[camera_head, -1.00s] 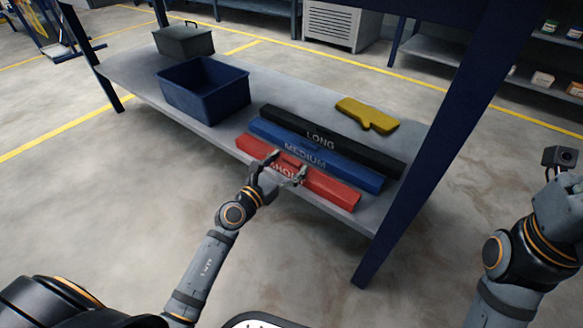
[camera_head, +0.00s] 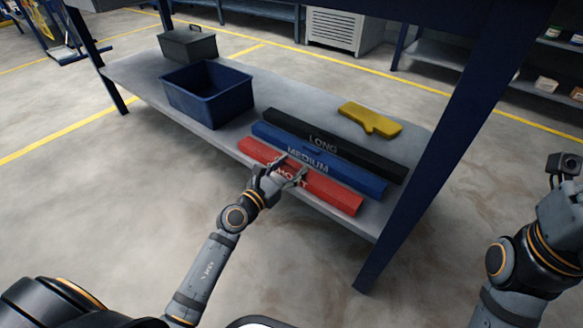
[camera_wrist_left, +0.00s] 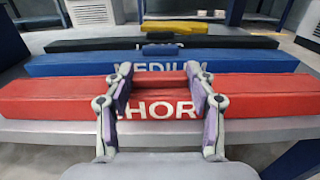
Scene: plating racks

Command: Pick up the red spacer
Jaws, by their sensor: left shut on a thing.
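The red spacer (camera_head: 333,193), a long bar marked SHORT, lies along the front edge of the shelf. It spans the left wrist view (camera_wrist_left: 265,95), where a red grip bar shows on its top. My left gripper (camera_head: 291,168) is at the middle of the spacer, its fingers shut on the grip bar from both ends. The fingers cover part of the lettering. In the left wrist view the fingertips (camera_wrist_left: 160,72) reach to the grip bar's far side. The spacer appears to rest on the shelf. My right arm is at the right edge; its fingers do not show.
The blue spacer (camera_head: 357,177) marked MEDIUM and the black spacer (camera_head: 370,150) marked LONG lie right behind. A yellow piece (camera_head: 370,120) lies farther back. A blue bin (camera_head: 207,105) and a grey lidded box (camera_head: 187,45) stand left. A shelf post (camera_head: 440,165) rises at right.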

